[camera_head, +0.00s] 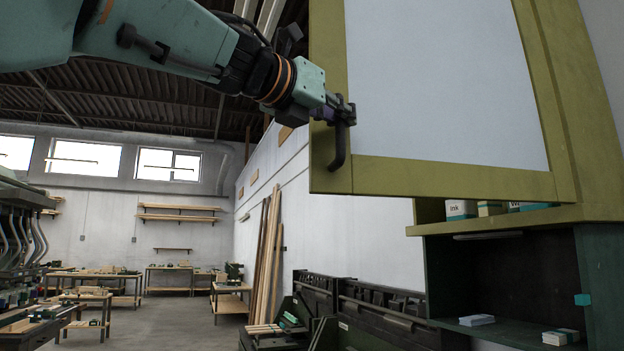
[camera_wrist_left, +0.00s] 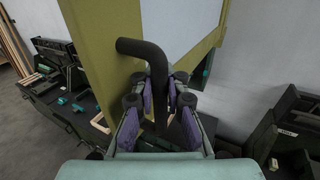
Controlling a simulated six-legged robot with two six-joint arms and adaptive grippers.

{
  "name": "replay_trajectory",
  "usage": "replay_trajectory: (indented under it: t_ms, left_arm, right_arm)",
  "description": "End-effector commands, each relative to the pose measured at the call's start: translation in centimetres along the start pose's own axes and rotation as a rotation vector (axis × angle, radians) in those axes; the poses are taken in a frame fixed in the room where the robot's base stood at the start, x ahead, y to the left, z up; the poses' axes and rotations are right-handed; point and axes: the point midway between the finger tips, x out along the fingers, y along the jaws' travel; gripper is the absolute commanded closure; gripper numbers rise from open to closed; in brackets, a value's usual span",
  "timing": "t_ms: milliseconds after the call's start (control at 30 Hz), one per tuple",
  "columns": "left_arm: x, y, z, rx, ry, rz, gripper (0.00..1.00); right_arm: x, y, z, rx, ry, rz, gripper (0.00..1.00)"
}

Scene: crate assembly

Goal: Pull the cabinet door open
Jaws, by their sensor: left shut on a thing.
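The cabinet door (camera_head: 450,178) has an olive frame around a pale panel and fills the upper right of the head view. It stands ajar, with the cabinet's inside showing below its lower edge. A dark bar handle (camera_head: 339,158) is on the door's left frame strip. My left gripper (camera_head: 343,113) is shut on the handle, near its upper part. In the left wrist view the handle (camera_wrist_left: 142,47) runs down between the purple-padded fingers of the gripper (camera_wrist_left: 158,103). The door (camera_wrist_left: 100,35) is just beyond it. My right gripper is not in view.
The olive cabinet body (camera_head: 592,150) is at the right, with small boxes (camera_head: 461,209) on its lower shelf. A dark green open shelf unit (camera_head: 595,270) is below. Wooden planks (camera_head: 265,255) lean on the wall. Open floor (camera_head: 175,325) lies at the lower left.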

Motion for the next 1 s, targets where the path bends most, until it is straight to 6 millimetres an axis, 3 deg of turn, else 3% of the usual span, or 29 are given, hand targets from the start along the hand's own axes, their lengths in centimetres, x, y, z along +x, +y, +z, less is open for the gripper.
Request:
replay_trajectory:
  t_ms: [300, 333, 633, 1000]
  left_arm:
    - [-0.12, 0.23, 0.00, -0.002, -0.001, 0.005, 1.00]
    - [-0.13, 0.22, 0.00, -0.002, -0.001, 0.005, 0.89]
    - [-0.11, -0.01, 0.00, -0.002, -0.001, 0.004, 0.64]
    - [-0.02, 0.00, 0.02, -0.002, 0.000, 0.001, 0.64]
  right_arm:
    - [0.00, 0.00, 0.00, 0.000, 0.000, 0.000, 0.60]
    - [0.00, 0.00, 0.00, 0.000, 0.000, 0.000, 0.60]
    - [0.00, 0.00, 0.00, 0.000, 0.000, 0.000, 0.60]
    - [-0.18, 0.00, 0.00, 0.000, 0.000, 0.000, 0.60]
